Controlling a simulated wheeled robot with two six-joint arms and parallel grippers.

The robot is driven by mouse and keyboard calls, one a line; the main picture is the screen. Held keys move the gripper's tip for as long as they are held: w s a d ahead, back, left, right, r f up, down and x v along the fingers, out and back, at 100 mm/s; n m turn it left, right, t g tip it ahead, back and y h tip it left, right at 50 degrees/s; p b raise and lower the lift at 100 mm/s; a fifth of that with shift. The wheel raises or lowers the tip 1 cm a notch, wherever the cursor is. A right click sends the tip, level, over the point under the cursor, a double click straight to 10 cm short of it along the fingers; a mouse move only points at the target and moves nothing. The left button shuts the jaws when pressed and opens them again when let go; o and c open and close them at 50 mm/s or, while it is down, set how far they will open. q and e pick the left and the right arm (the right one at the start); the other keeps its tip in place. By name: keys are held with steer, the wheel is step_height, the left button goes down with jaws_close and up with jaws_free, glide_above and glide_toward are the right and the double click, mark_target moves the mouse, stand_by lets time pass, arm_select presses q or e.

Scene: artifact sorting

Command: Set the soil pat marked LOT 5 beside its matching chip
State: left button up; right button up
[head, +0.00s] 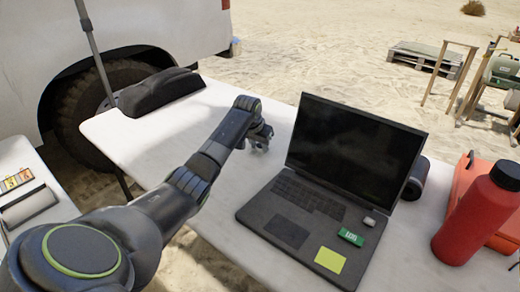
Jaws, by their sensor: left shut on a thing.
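My left gripper (260,136) is over the white table, just left of the black laptop. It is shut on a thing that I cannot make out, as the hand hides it. I cannot make out a soil pat or a LOT 5 mark anywhere. Small yellow and orange chips (16,181) with dark marks lie at the far left edge on a separate pale surface. Their marks are too small to read surely. My right gripper is not in view.
The open laptop (352,150) stands on the white table (135,125), with a green block (350,237) and a yellow note (330,260) on it. A red bottle (480,212) stands at right. A dark padded object (160,92) lies at the back left. The table between is clear.

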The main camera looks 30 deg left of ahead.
mark_target(259, 148)
arm_select(q)
steer(key=shift+c, duration=0.3)
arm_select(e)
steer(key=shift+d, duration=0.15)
